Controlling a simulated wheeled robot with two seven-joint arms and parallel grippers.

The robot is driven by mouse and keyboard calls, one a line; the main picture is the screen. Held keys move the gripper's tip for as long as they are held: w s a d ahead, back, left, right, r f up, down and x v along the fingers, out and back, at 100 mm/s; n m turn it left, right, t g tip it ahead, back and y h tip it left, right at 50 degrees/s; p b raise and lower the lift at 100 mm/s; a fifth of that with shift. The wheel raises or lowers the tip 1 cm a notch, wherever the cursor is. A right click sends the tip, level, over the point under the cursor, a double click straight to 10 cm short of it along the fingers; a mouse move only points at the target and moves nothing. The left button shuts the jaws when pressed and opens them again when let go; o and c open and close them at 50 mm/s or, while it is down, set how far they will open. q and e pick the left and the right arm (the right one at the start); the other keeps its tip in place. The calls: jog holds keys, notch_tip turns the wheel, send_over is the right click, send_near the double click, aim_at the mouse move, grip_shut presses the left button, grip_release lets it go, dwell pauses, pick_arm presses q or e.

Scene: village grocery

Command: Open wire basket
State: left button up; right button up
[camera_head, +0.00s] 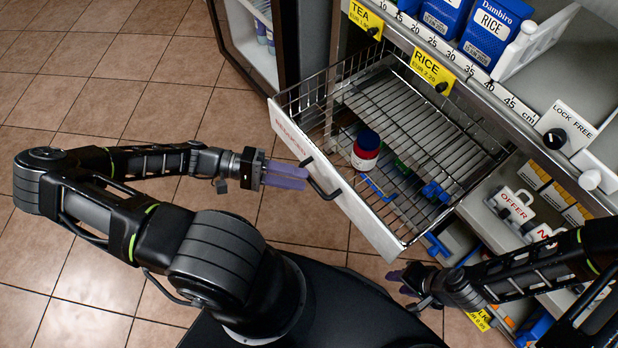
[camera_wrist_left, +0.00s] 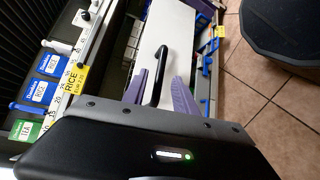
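The wire basket (camera_head: 404,109) is pulled out from under the shelf like a drawer. Its white front panel (camera_head: 366,213) carries a black handle (camera_head: 322,181). In the left wrist view the handle (camera_wrist_left: 160,75) shows between the two fingertips, apart from both. My right gripper (camera_head: 398,281) is below the panel's lower right corner, its fingers apart and holding nothing visible.
The shelf above holds blue rice boxes (camera_head: 493,30) behind a numbered rail and yellow price tags (camera_head: 433,70). A dark-framed cabinet (camera_head: 255,40) stands left of the basket. Lower bins with an OFFER tag (camera_head: 513,205) are at right. Tiled floor (camera_head: 120,70) at left is clear.

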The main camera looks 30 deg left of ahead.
pick_arm(q)
jog(key=v, duration=0.3)
jog(key=shift+a, duration=0.15)
jog(key=shift+s, duration=0.1)
dwell(0.4)
